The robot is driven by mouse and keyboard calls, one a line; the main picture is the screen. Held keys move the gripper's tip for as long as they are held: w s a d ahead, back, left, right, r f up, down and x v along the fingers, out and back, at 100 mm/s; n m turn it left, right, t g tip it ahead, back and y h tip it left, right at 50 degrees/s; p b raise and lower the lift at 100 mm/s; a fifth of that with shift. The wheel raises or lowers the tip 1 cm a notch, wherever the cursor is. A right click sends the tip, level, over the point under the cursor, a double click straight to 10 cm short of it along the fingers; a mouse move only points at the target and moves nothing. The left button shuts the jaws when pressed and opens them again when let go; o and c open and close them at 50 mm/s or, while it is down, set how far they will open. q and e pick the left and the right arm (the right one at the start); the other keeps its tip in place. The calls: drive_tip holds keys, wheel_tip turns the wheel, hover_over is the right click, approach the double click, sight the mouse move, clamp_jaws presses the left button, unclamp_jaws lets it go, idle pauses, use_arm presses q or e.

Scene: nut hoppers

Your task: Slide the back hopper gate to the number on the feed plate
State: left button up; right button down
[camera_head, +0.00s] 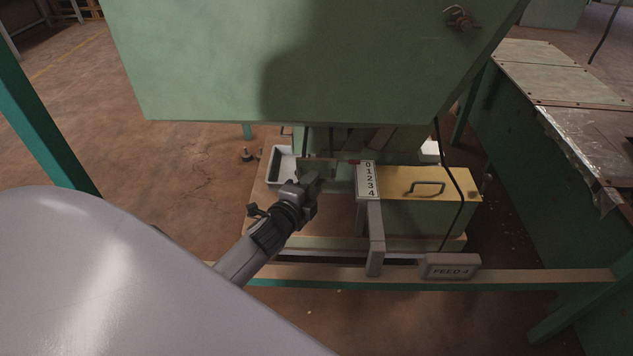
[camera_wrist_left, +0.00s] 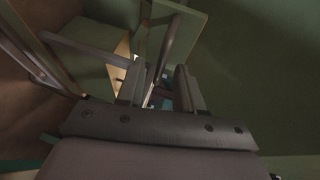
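The feed plate (camera_head: 450,268) on the front rail reads "FEED 4". A white number scale (camera_head: 369,180) marked 0 to 4 stands under the large green hopper (camera_head: 300,60). A small red pointer (camera_head: 353,161) is at its top end, beside the 0. My left gripper (camera_head: 311,181) is under the hopper, left of the scale, close to a pale bar (camera_head: 318,163). In the left wrist view its two fingers (camera_wrist_left: 160,88) stand apart. A grey bar (camera_wrist_left: 177,45) shows between or beyond them; contact cannot be told. My right gripper is not in view.
A yellow-topped box (camera_head: 425,183) with a handle sits right of the scale, with a black cable hanging across it. A white tray (camera_head: 280,164) lies left of my gripper. A green rail (camera_head: 540,276) crosses the front. A green bench (camera_head: 560,130) stands at right.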

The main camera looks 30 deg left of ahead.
use_arm(q)
drive_tip(key=shift+b+x, duration=0.35)
drive_tip(key=shift+x, duration=1.1)
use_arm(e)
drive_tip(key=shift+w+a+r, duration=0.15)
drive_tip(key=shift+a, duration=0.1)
